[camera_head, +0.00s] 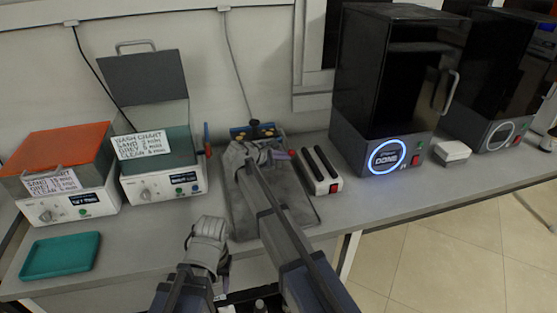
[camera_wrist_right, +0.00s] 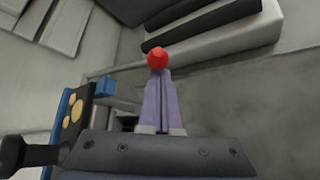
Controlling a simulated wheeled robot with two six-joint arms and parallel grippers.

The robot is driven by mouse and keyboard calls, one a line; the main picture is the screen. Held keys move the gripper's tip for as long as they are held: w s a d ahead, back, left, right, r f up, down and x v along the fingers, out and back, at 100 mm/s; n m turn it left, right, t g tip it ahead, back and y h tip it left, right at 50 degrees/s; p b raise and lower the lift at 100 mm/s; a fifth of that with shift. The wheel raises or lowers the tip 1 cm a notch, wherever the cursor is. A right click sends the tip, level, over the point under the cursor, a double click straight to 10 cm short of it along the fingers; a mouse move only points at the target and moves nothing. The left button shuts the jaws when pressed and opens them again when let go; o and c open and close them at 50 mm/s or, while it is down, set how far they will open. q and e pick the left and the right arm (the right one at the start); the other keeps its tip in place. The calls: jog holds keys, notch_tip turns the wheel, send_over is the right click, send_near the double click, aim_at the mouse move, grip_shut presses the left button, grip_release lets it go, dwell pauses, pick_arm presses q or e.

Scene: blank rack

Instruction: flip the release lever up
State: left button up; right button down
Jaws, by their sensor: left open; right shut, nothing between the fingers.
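A round red knob (camera_wrist_right: 158,58) shows in the right wrist view, right at the tips of my right gripper (camera_wrist_right: 163,76). I take it for the end of the release lever; its shaft is hidden. The purple fingers are shut together with nothing between them, and I cannot tell whether they touch the knob. In the head view my right gripper (camera_head: 284,155) is over the back part of a grey tray (camera_head: 300,207), and the knob cannot be made out. My left gripper (camera_head: 210,228) is open and empty, low in front of the tray's left side.
A black and blue holder with gold discs (camera_wrist_right: 75,115) is close beside my right gripper. A white block with two black bars (camera_head: 317,172) is right of the tray. Wash units (camera_head: 160,185) stand left; a dark cabinet machine (camera_head: 385,95) stands right. The front-left bench is clear around a green tray (camera_head: 60,256).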

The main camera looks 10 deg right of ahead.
jog(key=shift+d, duration=0.15)
jog(key=shift+r+p, duration=0.3)
jog(key=shift+p, duration=0.2)
notch_tip(320, 180, up, 8)
jog(key=w+n+g+p, duration=0.1)
jog(key=g+p, duration=0.3)
jog(key=p, duration=0.7)
jog(key=shift+r+n, duration=0.2)
jog(key=shift+n, duration=0.7)
jog(key=shift+w+r, duration=0.15)
